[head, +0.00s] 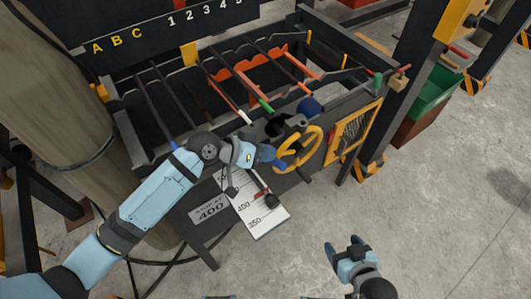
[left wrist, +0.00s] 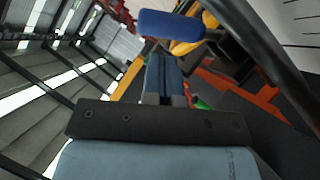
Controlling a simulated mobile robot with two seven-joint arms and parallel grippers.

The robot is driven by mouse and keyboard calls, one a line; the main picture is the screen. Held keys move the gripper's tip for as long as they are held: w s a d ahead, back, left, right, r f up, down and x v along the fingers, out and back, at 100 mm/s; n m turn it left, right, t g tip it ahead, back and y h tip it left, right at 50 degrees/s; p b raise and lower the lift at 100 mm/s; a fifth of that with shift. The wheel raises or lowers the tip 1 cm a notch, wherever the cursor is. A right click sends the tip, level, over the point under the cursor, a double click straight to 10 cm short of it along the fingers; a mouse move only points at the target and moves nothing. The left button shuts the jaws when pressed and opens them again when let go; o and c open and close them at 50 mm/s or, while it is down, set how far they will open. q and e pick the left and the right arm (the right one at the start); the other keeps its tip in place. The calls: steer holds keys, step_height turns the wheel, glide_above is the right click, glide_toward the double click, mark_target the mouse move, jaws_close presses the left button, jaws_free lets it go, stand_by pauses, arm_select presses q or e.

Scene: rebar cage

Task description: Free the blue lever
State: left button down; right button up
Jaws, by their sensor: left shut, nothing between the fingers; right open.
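The blue lever's rounded grip (head: 309,106) shows in the head view just behind the yellow handwheel (head: 304,146). A thick blue grip (left wrist: 172,25) on a dark arm also shows in the left wrist view, beyond my fingertips. My left gripper (head: 279,164) is shut and empty, close to the left side of the handwheel. In the left wrist view its closed fingers (left wrist: 164,72) point towards the blue grip; I cannot tell whether they touch. My right gripper (head: 345,247) is open and empty over the floor at the bottom. The lever's base is hidden.
A dark rack (head: 127,135) holds several bars with coloured ends across it. A white scale plate (head: 262,217) hangs below my left wrist. A yellow-framed mesh panel (head: 353,130) stands right of the wheel. A green bin (head: 432,97) stands further right. The floor at lower right is clear.

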arm_select(q)
steer(key=r+v, duration=0.1)
steer(key=v, duration=1)
steer(key=shift+b, duration=0.4)
arm_select(e)
steer(key=shift+a+r, duration=0.15)
steer(key=shift+a, duration=0.3)
arm_select(q)
steer(key=shift+w+d+r, duration=0.1)
steer(key=shift+d, duration=0.05)
